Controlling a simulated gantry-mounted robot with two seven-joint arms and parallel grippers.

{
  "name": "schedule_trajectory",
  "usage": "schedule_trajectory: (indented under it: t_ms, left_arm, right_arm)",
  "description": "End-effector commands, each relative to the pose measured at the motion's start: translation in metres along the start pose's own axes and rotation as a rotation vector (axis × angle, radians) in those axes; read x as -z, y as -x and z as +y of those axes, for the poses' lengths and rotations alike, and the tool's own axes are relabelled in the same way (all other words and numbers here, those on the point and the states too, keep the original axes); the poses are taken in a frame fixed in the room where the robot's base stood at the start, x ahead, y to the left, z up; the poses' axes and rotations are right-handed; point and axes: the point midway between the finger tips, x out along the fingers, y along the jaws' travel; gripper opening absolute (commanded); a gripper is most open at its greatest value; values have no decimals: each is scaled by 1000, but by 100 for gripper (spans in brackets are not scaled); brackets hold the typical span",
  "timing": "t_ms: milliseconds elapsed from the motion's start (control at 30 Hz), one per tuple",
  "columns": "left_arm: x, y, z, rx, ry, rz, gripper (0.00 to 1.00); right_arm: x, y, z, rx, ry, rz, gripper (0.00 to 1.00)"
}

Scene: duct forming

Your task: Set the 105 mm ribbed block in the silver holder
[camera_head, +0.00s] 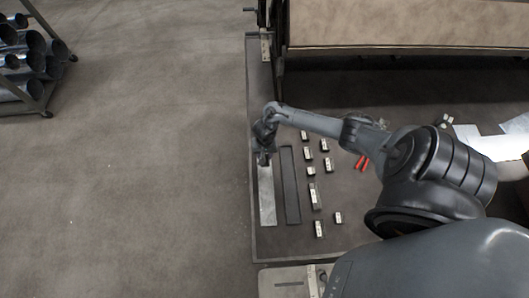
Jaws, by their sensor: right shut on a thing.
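The silver holder (267,207) is a long, narrow light metal strip on the dark mat, lying lengthwise toward the lower edge of the picture. My right gripper (263,160) points down at the far end of the silver holder and is shut on a small block. The block is mostly hidden by the jaws, and its ribs and length are too small to tell. I cannot tell whether the block touches the holder or hangs just above it. My left gripper is not in view.
A dark holder (291,186) lies parallel, just right of the silver one. Several small metal blocks (314,196) stand in loose rows beyond it. Red-handled tools (362,162) lie farther right, near my arm. A pipe rack (45,75) stands at upper left; the left floor is clear.

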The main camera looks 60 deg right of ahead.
Motion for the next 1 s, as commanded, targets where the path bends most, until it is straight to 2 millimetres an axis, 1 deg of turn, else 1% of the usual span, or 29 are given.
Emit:
schedule_trajectory:
  t_ms: [33,367,700,1000]
  left_arm:
    - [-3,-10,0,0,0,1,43]
    - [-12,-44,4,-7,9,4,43]
    - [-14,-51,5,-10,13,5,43]
    - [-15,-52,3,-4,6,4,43]
  right_arm:
    - [1,-10,0,1,0,2,0]
    - [1,-39,0,1,0,3,0]
    - [1,-64,0,1,-1,1,0]
    - [1,-70,-1,1,1,2,0]
